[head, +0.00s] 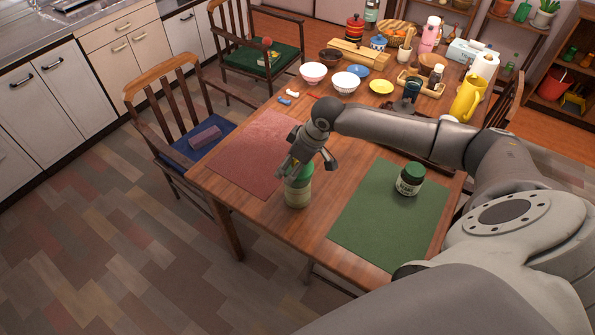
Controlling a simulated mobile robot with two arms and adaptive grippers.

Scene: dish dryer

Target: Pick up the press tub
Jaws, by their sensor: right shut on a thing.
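A tall, pale green container with a green top (298,193) is upright at the table's near edge, between the red and green mats. My right gripper (307,165) comes down over it from above and is shut on its upper part, which the fingers partly hide. I cannot tell whether its base touches the table. A squat dark green jar with a white label (409,181) stands on the green mat. The frame does not show for certain which of these two is the press tub. My left gripper is not in view.
The green mat (375,225) and red mat (245,158) are otherwise bare. Bowls (345,82), a yellow jug (467,98) and several other items crowd the table's far half. Chairs (185,120) stand along the left side, one holding a purple block (205,137).

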